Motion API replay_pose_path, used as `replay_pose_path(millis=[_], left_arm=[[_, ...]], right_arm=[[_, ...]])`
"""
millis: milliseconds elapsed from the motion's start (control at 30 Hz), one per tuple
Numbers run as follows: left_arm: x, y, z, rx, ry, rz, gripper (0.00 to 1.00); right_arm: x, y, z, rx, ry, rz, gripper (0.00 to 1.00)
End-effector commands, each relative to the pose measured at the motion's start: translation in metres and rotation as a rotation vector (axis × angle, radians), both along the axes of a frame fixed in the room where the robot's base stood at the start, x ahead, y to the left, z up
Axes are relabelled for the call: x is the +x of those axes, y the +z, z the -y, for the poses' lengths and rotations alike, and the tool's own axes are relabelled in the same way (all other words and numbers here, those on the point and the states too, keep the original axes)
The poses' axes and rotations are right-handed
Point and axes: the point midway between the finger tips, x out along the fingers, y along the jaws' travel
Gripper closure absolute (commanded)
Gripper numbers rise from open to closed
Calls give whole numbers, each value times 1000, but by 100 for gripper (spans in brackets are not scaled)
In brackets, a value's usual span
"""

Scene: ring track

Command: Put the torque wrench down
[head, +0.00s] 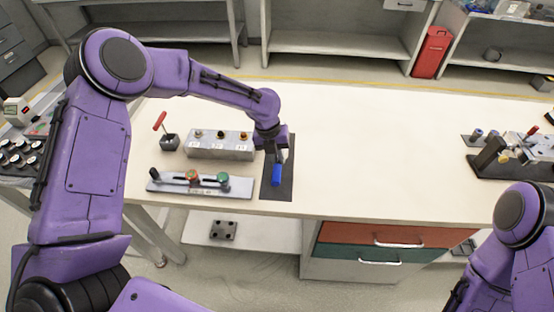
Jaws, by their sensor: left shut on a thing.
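The torque wrench (276,175) shows a blue handle that points toward the table's front edge. It is over a dark grey mat (271,194) on the light workbench. My left gripper (279,153) is shut on the wrench near the end away from the blue grip. The gripper hides part of the wrench, and I cannot tell whether the wrench touches the mat. My right arm shows at the lower right, but its gripper is out of the picture.
Left of the mat stand a metal block (220,152) with several fittings and a flat plate (205,191) with coloured knobs. A red-handled tool (168,141) stands farther left. A dark fixture (505,168) is at the right. The middle of the workbench (370,150) is clear.

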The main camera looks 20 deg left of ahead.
Motion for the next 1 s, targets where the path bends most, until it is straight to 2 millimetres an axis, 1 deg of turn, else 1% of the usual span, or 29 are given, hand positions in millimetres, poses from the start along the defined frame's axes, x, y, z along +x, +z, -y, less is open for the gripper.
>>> replay_pose_path(millis=[100,200,267,633,667,700,733,1000], left_arm=[[9,-12,-3,0,2,0,100],[8,-30,-2,0,2,-1,100],[8,-36,-3,0,1,0,100],[8,-44,-3,-1,1,2,100],[8,-44,-3,0,1,1,81],[8,-43,-3,-1,1,1,68],[8,-43,-3,0,1,1,59],[8,-42,-3,0,1,1,59]], right_arm=[[0,5,0,0,0,0,100],[0,7,0,0,0,0,100],[0,8,0,0,0,0,100],[0,4,0,0,0,0,100],[0,4,0,0,0,0,100],[0,5,0,0,0,0,100],[0,5,0,0,0,0,100],[0,5,0,0,0,0,100]])
